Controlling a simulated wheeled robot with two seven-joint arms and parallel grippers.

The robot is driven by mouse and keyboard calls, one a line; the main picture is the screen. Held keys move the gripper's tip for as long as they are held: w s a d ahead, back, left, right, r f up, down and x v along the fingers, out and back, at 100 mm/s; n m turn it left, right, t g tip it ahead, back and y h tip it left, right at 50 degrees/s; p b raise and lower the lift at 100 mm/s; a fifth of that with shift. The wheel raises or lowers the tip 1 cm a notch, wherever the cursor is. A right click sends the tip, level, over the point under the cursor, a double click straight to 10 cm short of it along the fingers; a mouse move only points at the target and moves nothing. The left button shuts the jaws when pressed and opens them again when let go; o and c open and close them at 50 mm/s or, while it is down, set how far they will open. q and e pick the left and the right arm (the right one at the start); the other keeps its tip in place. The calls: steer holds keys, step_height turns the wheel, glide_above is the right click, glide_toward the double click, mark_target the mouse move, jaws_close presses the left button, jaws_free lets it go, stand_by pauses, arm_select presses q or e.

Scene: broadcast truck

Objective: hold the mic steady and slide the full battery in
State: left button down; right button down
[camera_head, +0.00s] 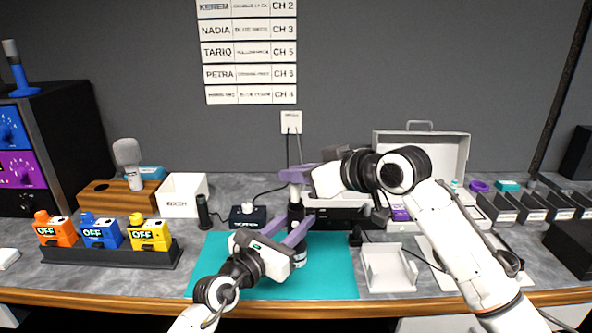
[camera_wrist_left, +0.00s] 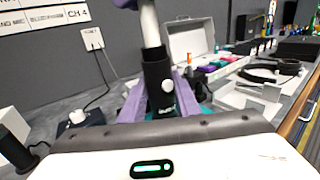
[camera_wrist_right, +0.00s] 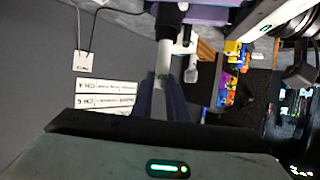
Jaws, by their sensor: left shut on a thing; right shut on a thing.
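The mic (camera_head: 297,214) has a dark body and stands upright above the teal mat. My left gripper (camera_head: 290,236) is shut around it; in the left wrist view the black mic body (camera_wrist_left: 157,82), with a round white button, sits between the purple fingers. My right gripper (camera_head: 300,174) is shut on the full battery (camera_head: 295,192), directly above the mic. In the right wrist view the battery (camera_wrist_right: 163,72) is a pale cylinder with a green mark between the fingers. Its far end meets the black mic end in line; how deep it sits is hidden.
The teal mat (camera_head: 335,280) lies below. A white tray (camera_head: 388,270) is right of it, near my right arm. A small dark charger block (camera_head: 247,220) and a white bin (camera_head: 182,196) are to the left. Orange, blue and yellow packs (camera_head: 102,234) stand in a dark holder farther left.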

arm_select(q)
steer(key=shift+f, duration=0.15)
arm_select(e)
steer(key=shift+f, duration=0.9)
steer(key=c, duration=1.7)
jaws_free()
steer(key=shift+o, duration=0.2)
steer(key=shift+d+r, duration=0.1)
steer(key=v, duration=1.2)
arm_select(q)
steer(key=c, duration=1.3)
jaws_free()
steer(key=shift+o, duration=0.2)
